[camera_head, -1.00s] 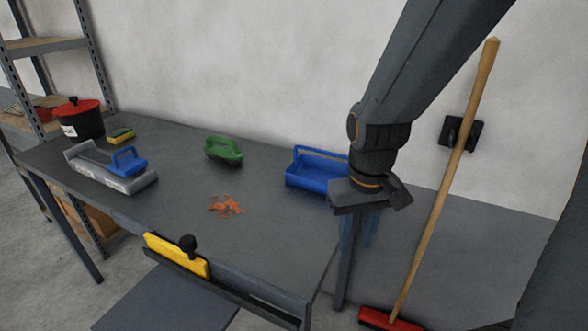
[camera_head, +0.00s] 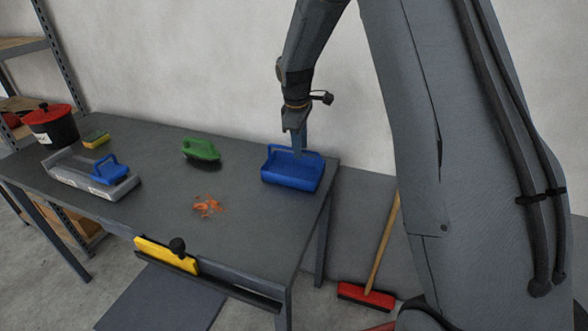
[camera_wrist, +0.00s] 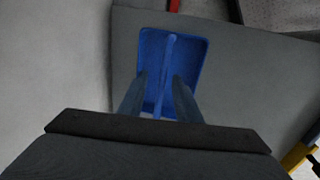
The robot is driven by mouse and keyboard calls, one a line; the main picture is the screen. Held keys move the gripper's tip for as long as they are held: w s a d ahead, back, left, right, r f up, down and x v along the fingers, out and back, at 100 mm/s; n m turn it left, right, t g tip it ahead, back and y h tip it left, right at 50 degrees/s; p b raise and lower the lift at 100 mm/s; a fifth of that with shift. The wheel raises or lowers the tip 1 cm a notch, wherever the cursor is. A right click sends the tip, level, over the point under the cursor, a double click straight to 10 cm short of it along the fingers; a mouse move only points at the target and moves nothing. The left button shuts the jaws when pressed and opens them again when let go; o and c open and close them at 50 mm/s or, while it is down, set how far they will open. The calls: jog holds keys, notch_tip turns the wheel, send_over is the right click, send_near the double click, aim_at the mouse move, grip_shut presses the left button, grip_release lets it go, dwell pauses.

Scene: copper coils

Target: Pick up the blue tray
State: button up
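The blue tray (camera_head: 290,178) stands at the right end of the grey table, with a raised bar handle along its top. It also shows in the wrist view (camera_wrist: 190,55), with its handle running lengthwise down the middle. My gripper (camera_head: 300,150) points down right at the tray from above. In the wrist view my gripper (camera_wrist: 160,82) is open, with one finger on each side of the handle and gaps between. The exact height of the fingertips relative to the handle is hard to tell.
Orange-brown scraps (camera_head: 208,206) lie mid-table. A green brush (camera_head: 202,149) is behind them. A blue-handled tool (camera_head: 108,172) rests in a grey tray (camera_head: 65,174) at left, near a red-lidded pot (camera_head: 52,125). A broom (camera_head: 367,295) stands right of the table.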

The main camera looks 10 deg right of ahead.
jog(key=p, duration=0.3)
send_over(301, 175)
jog(key=shift+w+f, duration=0.15)
jog(key=shift+f, duration=2.9)
grip_shut()
